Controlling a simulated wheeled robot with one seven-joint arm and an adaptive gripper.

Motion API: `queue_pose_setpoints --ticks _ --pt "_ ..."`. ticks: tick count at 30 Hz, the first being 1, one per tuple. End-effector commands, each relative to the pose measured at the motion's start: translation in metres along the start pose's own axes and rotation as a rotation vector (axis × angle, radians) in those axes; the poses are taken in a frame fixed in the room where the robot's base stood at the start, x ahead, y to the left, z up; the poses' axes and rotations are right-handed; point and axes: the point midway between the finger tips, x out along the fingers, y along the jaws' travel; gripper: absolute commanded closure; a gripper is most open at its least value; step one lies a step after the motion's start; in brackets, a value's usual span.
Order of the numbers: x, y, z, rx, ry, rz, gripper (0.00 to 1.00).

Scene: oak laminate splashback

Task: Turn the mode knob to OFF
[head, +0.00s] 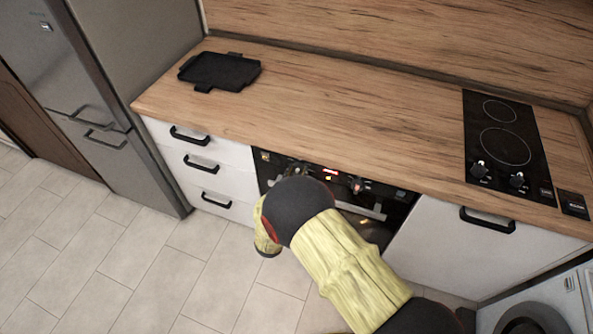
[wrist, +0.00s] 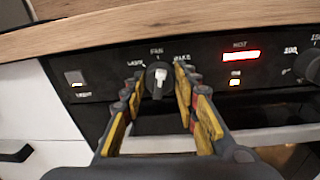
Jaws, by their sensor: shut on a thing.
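The mode knob (wrist: 158,76) is a dark round dial with a pale grip bar on the black oven panel. Labels sit around it: FAN above, BAKE to the right, and one at the left too blurred to read surely. The pale bar stands about upright; I cannot tell which end is the pointer. No OFF label shows. My gripper (wrist: 159,88) is shut on the knob, a yellow-padded finger on each side of it.
The oven handle (head: 362,209) runs below. The wooden counter (head: 340,105) overhangs above, with a black tray (head: 220,71) and a hob (head: 505,140).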

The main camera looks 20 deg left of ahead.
Motion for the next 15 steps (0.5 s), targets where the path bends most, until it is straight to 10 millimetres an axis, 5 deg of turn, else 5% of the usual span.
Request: queue_pose_setpoints --ticks 15 --pt "-0.0001 0.0024 0.0017 -0.488 0.027 -0.021 0.95"
